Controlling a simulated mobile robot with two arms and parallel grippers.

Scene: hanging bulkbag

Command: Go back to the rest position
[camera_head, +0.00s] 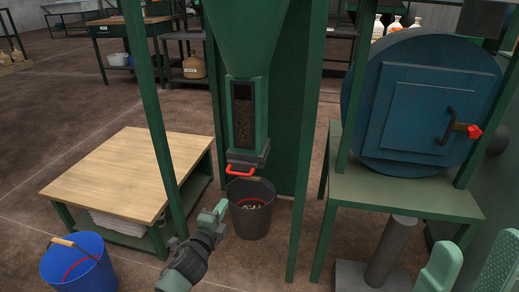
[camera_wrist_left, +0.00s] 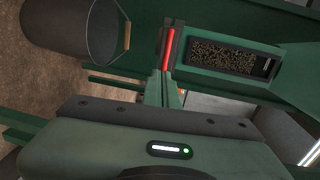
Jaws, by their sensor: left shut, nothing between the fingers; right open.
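My left gripper (camera_head: 221,208) is shut and empty, in front of the dark bucket and below the hopper's outlet. In the left wrist view its closed fingers (camera_wrist_left: 162,90) point toward the red handle (camera_wrist_left: 168,48); whether they touch it is unclear there. In the head view the red handle (camera_head: 240,171) is at the green hopper's (camera_head: 248,88) outlet, apart from the fingers. The dark bucket (camera_head: 251,224) stands below with some pale pieces inside. My right gripper (camera_head: 474,252) is open at the lower right, partly cut off by the frame.
A wooden-topped table (camera_head: 115,172) stands left, with a blue bucket (camera_head: 78,268) in front of it. A blue round-bodied machine (camera_head: 400,75) sits on a green stand (camera_head: 400,195) at the right. Green posts (camera_head: 152,110) flank my left arm. Brown floor is open at the far left.

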